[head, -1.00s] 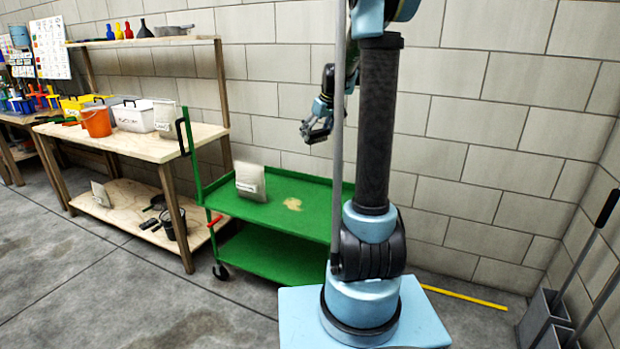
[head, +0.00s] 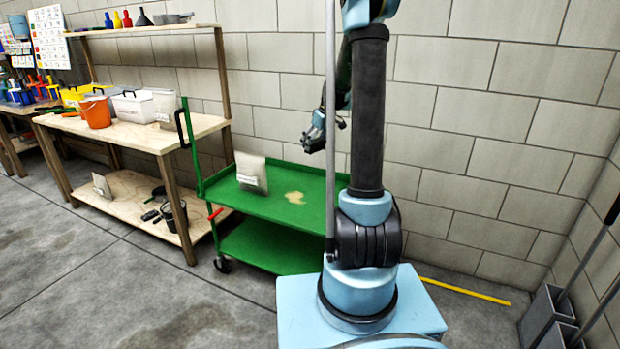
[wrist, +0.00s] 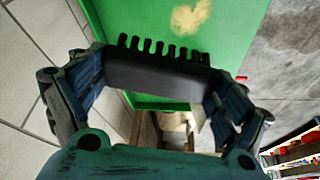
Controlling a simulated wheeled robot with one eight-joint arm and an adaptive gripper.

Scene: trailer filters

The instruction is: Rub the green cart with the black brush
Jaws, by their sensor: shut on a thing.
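The green cart (head: 268,211) stands by the wall, with a pale tan stain (head: 295,198) on its top shelf. My gripper (head: 314,142) is above the cart's back right part, apart from its surface. In the wrist view my gripper (wrist: 158,92) is shut on the black brush (wrist: 158,72), held between both fingers with its bristles pointing to the top of the picture. The stain also shows in the wrist view (wrist: 190,16), beyond the bristles. The brush is hard to make out in the head view.
A grey-beige bag (head: 251,173) stands on the cart's top shelf, left of the stain. A wooden workbench (head: 150,137) with an orange bucket (head: 96,112) and white bins is left of the cart. The block wall is close behind. Floor is clear in front.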

